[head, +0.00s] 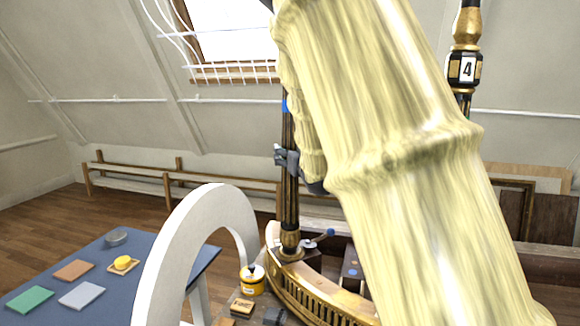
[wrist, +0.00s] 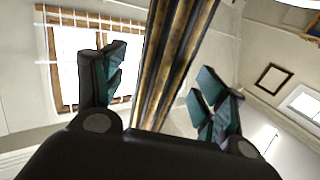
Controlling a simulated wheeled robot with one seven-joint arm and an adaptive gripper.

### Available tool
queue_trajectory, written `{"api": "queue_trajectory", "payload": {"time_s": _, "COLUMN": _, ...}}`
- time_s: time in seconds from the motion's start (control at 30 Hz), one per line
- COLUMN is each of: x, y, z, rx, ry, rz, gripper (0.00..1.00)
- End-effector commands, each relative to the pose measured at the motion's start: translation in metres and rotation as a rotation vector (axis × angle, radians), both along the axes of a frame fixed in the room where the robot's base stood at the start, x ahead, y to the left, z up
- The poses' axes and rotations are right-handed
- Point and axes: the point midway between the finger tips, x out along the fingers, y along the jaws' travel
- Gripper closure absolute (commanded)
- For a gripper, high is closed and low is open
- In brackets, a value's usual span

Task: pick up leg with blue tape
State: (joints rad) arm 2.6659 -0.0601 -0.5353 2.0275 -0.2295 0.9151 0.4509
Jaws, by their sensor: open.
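The leg with blue tape (head: 289,205) is a dark, gilt-striped fluted column. It stands upright on the gilt curved console frame (head: 318,300), with a band of blue tape near its visible top. My gripper (head: 284,157) is at the upper part of the leg, below the tape. In the wrist view the leg (wrist: 178,60) passes between the two open fingers of my gripper (wrist: 158,88), with a gap visible on each side. The tape is not seen in the wrist view. My pale yellow arm covers the area right of the leg in the head view.
Another dark and gilt leg marked 4 (head: 467,70) stands at the right. A white arch (head: 180,225) rises left of the console. A blue table (head: 60,265) holds several small items. A yellow tin (head: 252,285) sits near the console. A low wooden rail (head: 130,178) runs along the wall.

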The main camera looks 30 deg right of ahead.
Motion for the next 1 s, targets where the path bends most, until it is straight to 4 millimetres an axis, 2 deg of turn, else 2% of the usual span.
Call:
{"api": "queue_trajectory", "payload": {"time_s": 0.2, "x": 0.017, "y": -0.004, "z": 0.000, "rx": -0.002, "ry": 0.002, "rz": 0.000, "gripper": 0.29}}
{"api": "queue_trajectory", "payload": {"time_s": 0.53, "x": 0.020, "y": -0.005, "z": -0.001, "rx": -0.001, "ry": 0.000, "rz": 0.000, "gripper": 0.29}}
{"api": "queue_trajectory", "payload": {"time_s": 0.83, "x": 0.020, "y": -0.005, "z": 0.000, "rx": -0.001, "ry": 0.000, "rz": 0.000, "gripper": 0.83}}
{"api": "queue_trajectory", "payload": {"time_s": 1.0, "x": 0.020, "y": -0.005, "z": 0.002, "rx": -0.002, "ry": -0.003, "rz": 0.000, "gripper": 0.84}}
